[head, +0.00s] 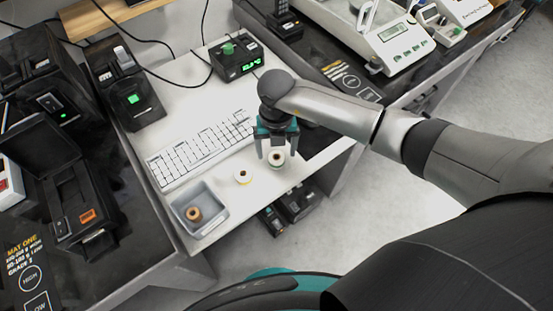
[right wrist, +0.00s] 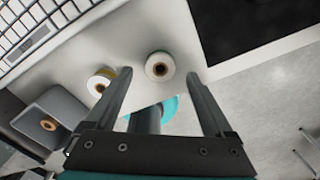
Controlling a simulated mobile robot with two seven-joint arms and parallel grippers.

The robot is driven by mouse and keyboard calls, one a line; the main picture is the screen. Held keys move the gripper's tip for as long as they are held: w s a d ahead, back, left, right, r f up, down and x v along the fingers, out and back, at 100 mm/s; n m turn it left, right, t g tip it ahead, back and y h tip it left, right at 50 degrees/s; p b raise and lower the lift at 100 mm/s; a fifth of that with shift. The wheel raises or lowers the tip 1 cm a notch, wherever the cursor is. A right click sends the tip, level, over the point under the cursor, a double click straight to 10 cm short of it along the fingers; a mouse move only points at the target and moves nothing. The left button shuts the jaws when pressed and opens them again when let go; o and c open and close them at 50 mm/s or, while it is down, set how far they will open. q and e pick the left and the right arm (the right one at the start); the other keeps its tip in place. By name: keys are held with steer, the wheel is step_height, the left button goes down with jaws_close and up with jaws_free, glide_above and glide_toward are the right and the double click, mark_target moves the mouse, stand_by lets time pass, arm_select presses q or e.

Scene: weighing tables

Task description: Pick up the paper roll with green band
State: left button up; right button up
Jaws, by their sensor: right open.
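A white paper roll (head: 277,159) with a brown core stands upright near the front edge of the white table. My right gripper (head: 278,151) is open above it, pointing down. In the right wrist view the roll (right wrist: 159,66) shows between the tips of the open fingers (right wrist: 158,74), with a gap on both sides. A third roll (head: 193,213) lies in a grey tray (head: 217,220). My left gripper is not in view.
A white keyboard (head: 200,150) lies behind the rolls. A black box with a green display (head: 237,58) stands at the back. Black devices stand on the left table (head: 130,230). Scales (head: 385,40) stand on the right table. Dark boxes (head: 290,208) sit below the table edge.

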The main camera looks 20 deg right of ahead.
mark_target(277, 157)
steer(key=shift+f+b, duration=0.3)
steer(key=shift+f, duration=1.3)
steer(key=shift+w, duration=0.1)
steer(key=shift+c, duration=0.3)
jaws_close()
